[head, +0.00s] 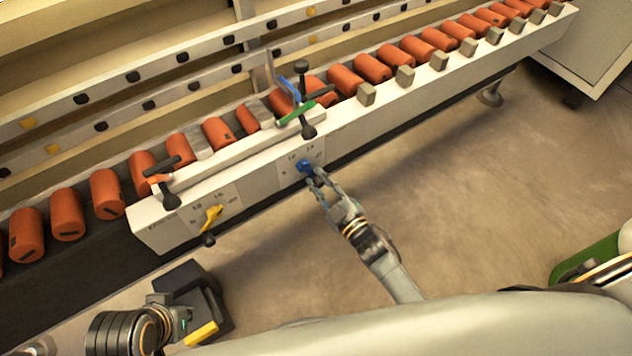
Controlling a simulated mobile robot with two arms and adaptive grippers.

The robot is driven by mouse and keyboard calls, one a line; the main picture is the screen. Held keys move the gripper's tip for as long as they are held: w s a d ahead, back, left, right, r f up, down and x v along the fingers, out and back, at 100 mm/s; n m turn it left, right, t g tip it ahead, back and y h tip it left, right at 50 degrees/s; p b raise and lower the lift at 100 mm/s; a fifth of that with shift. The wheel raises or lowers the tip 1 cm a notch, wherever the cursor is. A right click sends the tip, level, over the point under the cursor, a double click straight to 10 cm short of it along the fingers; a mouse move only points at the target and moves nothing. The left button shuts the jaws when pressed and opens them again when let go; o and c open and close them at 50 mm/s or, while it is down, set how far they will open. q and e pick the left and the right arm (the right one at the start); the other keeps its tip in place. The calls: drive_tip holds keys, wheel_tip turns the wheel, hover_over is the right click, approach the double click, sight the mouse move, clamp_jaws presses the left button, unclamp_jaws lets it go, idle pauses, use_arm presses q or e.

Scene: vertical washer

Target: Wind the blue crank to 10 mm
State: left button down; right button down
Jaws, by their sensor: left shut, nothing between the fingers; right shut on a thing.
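The blue crank (304,165) is on the front face of the long white rail housing (262,180), in the middle of the head view. A pale scale plate with small numbers (313,152) surrounds it; I cannot read the setting clearly. My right gripper (312,177) reaches up from the lower right and is shut on the blue crank, hiding part of it. My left gripper (183,319) is at the lower left, well away from the crank, shut and empty.
A yellow crank (212,217) with its own scale is left on the same housing. Black clamp handles (168,186), a green lever (297,113) and a blue lever (288,88) are above. Orange rollers (217,133) line the conveyor. A dark box (190,280) is near my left gripper.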

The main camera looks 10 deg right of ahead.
drive_tip(key=shift+d+r+n, duration=0.1)
drive_tip(key=shift+d+n, duration=0.1)
drive_tip(key=shift+n, duration=0.2)
drive_tip(key=shift+w, duration=0.1)
drive_tip(key=c, duration=1.1)
unclamp_jaws()
drive_tip(key=shift+c, duration=0.2)
drive_tip(key=v, duration=1.2)
